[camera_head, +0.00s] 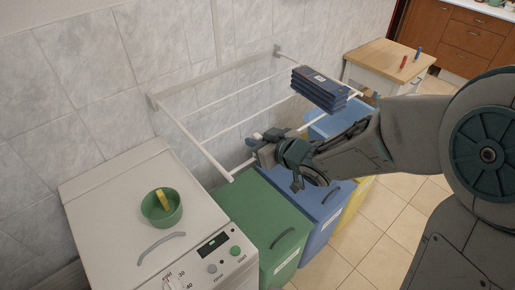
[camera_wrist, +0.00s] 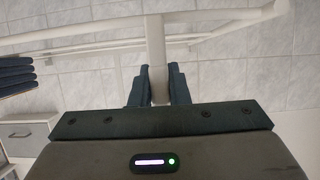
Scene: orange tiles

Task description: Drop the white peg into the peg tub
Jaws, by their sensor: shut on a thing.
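My gripper (camera_head: 254,141) is beside the white drying rack, over its near part; its dark fingers (camera_wrist: 159,86) also show in the wrist view. They are shut on a pale, narrow piece, the white peg (camera_wrist: 160,90). It lines up with a white rack bar behind it, so its outline is hard to separate. In the head view the fingers and arm mostly hide it. The peg tub (camera_head: 150,215) is a round green tub on the white washing machine, to the left of and apart from my gripper. A yellow peg (camera_head: 163,200) is in the tub.
The white drying rack (camera_head: 196,147) sticks out from the tiled wall, with folded dark cloths (camera_head: 320,88) on it. Green (camera_head: 265,225) and blue (camera_head: 322,203) bins stand below. A side table (camera_head: 390,58) holds a red peg (camera_head: 403,62) and a blue peg (camera_head: 418,54).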

